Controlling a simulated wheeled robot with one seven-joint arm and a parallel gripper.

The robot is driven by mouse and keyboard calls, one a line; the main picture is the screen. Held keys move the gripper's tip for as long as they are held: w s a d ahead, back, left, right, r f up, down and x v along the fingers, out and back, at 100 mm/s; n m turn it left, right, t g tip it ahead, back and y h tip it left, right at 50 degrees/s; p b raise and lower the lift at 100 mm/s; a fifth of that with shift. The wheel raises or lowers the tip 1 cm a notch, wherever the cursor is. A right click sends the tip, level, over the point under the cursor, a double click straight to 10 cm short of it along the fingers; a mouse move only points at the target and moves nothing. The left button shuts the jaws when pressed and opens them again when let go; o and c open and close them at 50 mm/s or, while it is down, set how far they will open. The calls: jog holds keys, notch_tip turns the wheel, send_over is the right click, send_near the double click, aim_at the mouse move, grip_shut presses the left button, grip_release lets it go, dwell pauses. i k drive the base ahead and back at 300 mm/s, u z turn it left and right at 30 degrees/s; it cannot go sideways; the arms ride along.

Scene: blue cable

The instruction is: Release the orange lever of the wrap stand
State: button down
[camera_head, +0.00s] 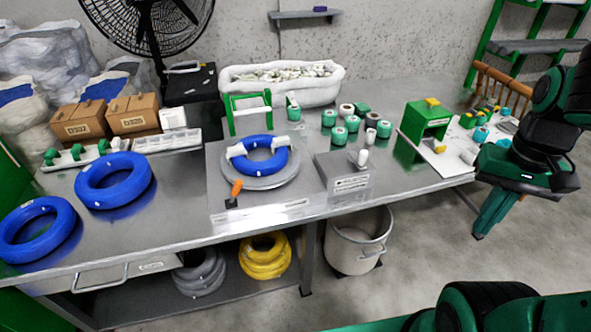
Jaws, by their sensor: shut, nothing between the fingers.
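The wrap stand (215,177) is a grey plate on the bench with a round turntable (262,181). A blue cable coil (262,165) lies on the turntable, with white pieces around it at its left and right. The orange lever (237,187) stands up, slightly tilted, at the stand's front left, on a small black base. My gripper (481,232) hangs at the right, beyond the bench's right end, far from the lever. It points down, looks shut and holds nothing visible. Its fingertips are small and partly unclear.
Two blue coils (113,184) lie on the bench's left. A green frame (247,112) stands behind the turntable. A labelled grey block (343,177) and several green-and-white rolls (338,134) are right of the stand. A green box (426,119) sits farther right. The bench's front edge before the lever is clear.

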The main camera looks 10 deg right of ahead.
aim_at(238, 183)
jog(key=z, duration=1.15)
jog(key=i, duration=0.25)
jog(key=u, duration=2)
